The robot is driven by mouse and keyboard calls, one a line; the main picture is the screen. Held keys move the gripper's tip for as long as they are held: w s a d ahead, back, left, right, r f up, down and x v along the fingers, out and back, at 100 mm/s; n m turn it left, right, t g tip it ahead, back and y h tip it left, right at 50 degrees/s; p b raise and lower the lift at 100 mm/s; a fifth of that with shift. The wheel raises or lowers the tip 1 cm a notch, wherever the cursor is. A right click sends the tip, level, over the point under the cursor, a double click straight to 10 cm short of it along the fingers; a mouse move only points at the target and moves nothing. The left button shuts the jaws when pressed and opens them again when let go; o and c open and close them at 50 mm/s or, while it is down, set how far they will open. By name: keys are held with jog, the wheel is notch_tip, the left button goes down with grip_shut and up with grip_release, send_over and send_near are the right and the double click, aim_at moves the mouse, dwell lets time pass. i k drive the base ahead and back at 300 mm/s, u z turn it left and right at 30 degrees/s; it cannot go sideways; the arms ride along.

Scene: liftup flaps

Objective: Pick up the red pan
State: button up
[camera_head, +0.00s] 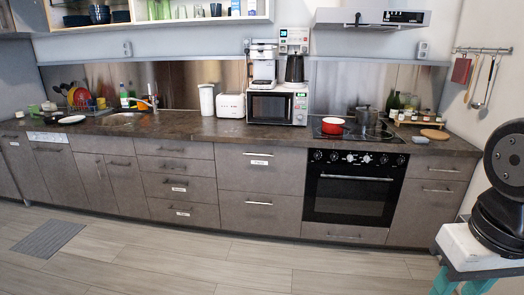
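The red pan (334,129) stands upright on the dark stove top (372,134), at its left front, on the far counter. Its outside is red and its inside is pale. A dark pot with a lid (366,119) stands behind it to the right. My gripper cannot be made out in this view. Nothing is seen touching the red pan.
The microwave (270,107) stands left of the pan. Spice jars in a wooden rack (418,120) and a round wooden board (434,135) are to its right. The range hood (372,18) hangs above. The black oven (354,187) is below. The floor (215,268) in front is clear.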

aim_at(329, 126)
jog(key=u, duration=0.45)
jog(key=i, duration=1.9)
jog(key=z, duration=0.6)
jog(key=i, duration=1.5)
jog(key=z, duration=1.1)
jog(key=i, duration=0.25)
jog(key=z, duration=0.15)
